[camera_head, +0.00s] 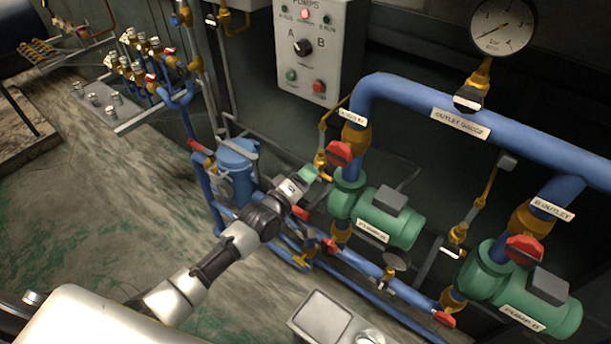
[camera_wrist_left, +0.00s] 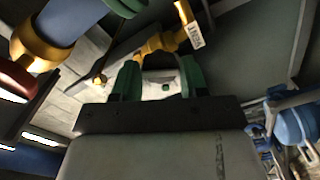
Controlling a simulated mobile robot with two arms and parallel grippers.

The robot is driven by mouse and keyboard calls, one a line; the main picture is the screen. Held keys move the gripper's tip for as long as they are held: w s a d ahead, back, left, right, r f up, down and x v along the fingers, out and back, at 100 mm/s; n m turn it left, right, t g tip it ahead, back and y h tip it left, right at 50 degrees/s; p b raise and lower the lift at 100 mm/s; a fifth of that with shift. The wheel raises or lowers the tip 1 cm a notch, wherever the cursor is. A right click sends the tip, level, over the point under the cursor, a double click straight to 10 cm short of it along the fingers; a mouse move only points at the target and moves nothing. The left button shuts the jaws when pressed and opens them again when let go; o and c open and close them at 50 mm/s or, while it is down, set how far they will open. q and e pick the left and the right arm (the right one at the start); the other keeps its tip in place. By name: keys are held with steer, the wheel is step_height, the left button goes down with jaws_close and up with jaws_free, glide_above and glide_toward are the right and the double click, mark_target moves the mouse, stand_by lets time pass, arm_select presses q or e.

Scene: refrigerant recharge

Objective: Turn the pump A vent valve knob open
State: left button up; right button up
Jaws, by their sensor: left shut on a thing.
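The pump A vent valve is a small brass fitting (camera_wrist_left: 158,43) with a white tag (camera_wrist_left: 195,36) in the left wrist view. In the head view its brass line (camera_head: 321,150) stands left of the pump A outlet pipe. My left gripper (camera_head: 309,173) reaches it from the lower left. In the left wrist view the green fingers of my left gripper (camera_wrist_left: 162,80) stand on both sides of the knob, just below the brass body. They are shut on the knob, which is largely hidden, so its angle cannot be told. My right gripper is not in view.
Green pump A (camera_head: 376,218) and a red valve handle (camera_head: 339,153) stand close right of the gripper. A blue filter housing (camera_head: 237,162) stands left of it. The pump control box (camera_head: 309,50) hangs above. Pump B (camera_head: 514,284) is at the lower right. Open floor lies left.

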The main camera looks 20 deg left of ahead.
arm_select(q)
steer(key=shift+r+n, duration=0.15)
steer(key=shift+n, duration=0.25)
steer(key=n, duration=0.3)
steer(key=shift+b, duration=0.35)
steer(key=o, duration=0.9)
steer(key=shift+n, duration=0.3)
steer(key=shift+s, duration=0.1)
steer(key=p+v, duration=0.2)
steer(key=v, duration=0.5)
steer(key=shift+p, duration=0.35)
